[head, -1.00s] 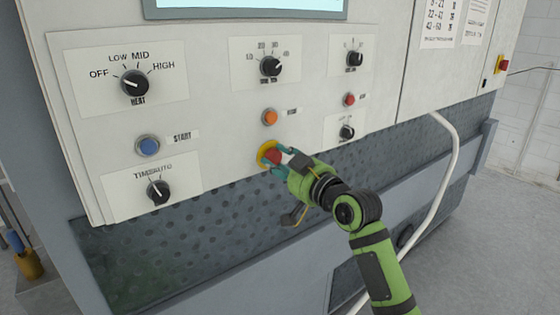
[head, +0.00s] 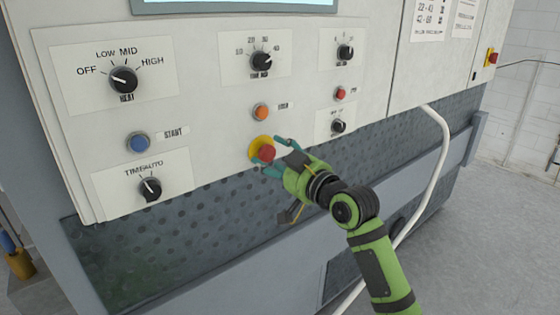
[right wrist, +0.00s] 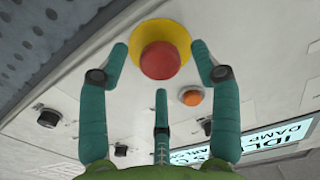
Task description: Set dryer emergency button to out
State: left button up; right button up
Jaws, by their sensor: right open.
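The emergency button is a red mushroom head (head: 267,153) on a yellow round base (head: 257,148), low on the white panel (head: 208,120). My right gripper (head: 278,157) is open just in front of it, to its right in the head view. In the right wrist view the red button (right wrist: 160,60) and its yellow ring (right wrist: 178,30) show between the spread teal fingers (right wrist: 160,62), with gaps on both sides. The fingers do not grip it. I cannot tell from the pictures whether the button is in or out. My left gripper is not in view.
An orange button (head: 261,112) sits just above the emergency button. A blue start button (head: 138,142) and black knobs (head: 150,189) are to the left. A small red button (head: 341,94) and a black knob (head: 338,126) are to the right. A white hose (head: 436,160) hangs further right.

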jog(key=v, duration=1.2)
